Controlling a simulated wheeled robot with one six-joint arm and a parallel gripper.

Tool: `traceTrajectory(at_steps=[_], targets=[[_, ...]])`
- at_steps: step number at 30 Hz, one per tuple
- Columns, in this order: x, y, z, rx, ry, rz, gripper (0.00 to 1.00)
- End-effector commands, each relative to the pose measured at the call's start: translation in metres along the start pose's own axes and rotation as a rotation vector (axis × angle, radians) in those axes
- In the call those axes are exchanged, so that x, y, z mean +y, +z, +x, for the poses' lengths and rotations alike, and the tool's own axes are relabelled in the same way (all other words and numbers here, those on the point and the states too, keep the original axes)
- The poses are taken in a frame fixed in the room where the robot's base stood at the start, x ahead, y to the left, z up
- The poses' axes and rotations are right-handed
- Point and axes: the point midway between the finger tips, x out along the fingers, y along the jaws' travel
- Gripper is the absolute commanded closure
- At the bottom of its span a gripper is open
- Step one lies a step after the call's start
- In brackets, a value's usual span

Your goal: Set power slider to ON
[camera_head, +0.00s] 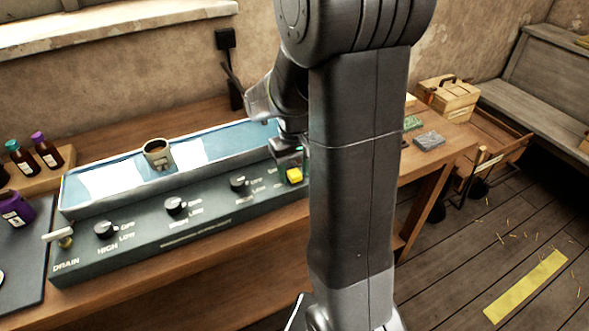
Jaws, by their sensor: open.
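A long dark control panel (150,243) runs along the front of a shallow tray on the bench. A small yellow block (294,175) sits at the panel's right end, beside my arm; it may be the power slider's handle, but no ON marking on it is readable. My gripper (290,160) is just above and behind the yellow block, partly hidden by my own arm. I cannot tell whether it touches the block. Its jaws are open, with nothing visibly held. The panel's far right end is hidden behind my arm.
Black knobs (176,206) marked OFF, HIGH and LOW line the panel, with a DRAIN lever (60,236) at its left end. A mug (158,154) stands at the blue tray (228,138). Bottles (46,150) stand left. A wooden box (447,98) is at right.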

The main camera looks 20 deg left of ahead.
Motion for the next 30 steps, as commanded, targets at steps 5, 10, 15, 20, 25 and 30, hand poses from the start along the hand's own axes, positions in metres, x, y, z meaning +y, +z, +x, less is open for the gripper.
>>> traceTrajectory(at_steps=[5, 10, 15, 20, 25, 30], targets=[[0.000, 0.000, 0.000, 0.000, 0.000, 0.000, 0.51], [0.000, 0.000, 0.000, 0.000, 0.000, 0.000, 0.82], [0.000, 0.000, 0.000, 0.001, 0.000, 0.000, 1.00], [0.000, -0.009, -0.002, 0.001, 0.000, 0.000, 1.00], [0.000, -0.036, -0.002, 0.001, 0.000, 0.000, 1.00], [0.000, -0.056, -0.002, 0.000, 0.000, 0.000, 1.00]])
